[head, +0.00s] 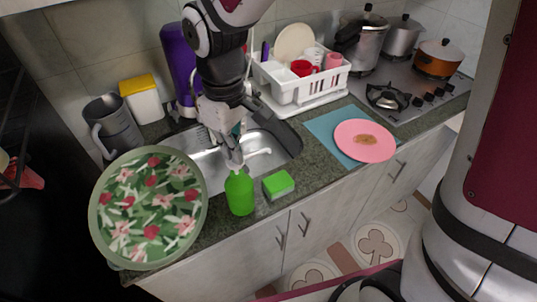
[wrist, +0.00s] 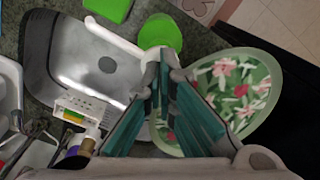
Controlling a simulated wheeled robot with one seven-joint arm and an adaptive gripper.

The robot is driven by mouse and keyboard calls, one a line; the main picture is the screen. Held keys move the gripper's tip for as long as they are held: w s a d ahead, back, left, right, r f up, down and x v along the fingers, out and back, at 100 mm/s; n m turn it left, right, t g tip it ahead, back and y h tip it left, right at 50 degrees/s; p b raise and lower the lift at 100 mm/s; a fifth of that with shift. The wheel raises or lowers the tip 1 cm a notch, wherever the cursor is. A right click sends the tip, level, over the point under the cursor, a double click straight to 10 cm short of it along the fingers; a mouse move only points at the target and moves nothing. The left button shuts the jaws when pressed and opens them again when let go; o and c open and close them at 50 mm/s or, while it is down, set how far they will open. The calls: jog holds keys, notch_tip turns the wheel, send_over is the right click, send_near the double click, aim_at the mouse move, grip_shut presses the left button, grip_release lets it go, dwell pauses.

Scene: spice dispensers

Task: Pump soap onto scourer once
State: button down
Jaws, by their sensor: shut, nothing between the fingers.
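The green soap bottle (head: 240,195) stands upright on the counter's front strip, before the sink. The green scourer (head: 279,184) lies on the counter just right of it, apart from it. My gripper (head: 235,166) points down, shut and empty, with its fingertips at the top of the bottle. The fingers largely hide the pump head, so I cannot tell whether they touch it. In the wrist view the fingertips (wrist: 163,62) come together beside the green bottle (wrist: 162,33), and the scourer (wrist: 109,9) shows at the top edge.
A large floral plate (head: 150,208) stands close left of the bottle. The metal sink (head: 262,150) lies behind it. A pink plate (head: 365,141) on a blue mat (head: 322,126) and a white dish rack (head: 318,82) are to the right.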

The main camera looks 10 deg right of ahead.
jog(key=shift+f+b, duration=0.45)
jog(key=shift+f, duration=0.8)
jog(key=shift+r+p, duration=1.4)
jog(key=shift+r, duration=0.7)
notch_tip(320, 180, up, 2)
jog(key=shift+s+r+p, duration=0.1)
jog(key=shift+p, duration=0.55)
jog(key=shift+r+p, duration=0.95)
jog(key=shift+r, duration=0.95)
jog(key=shift+d, duration=0.1)
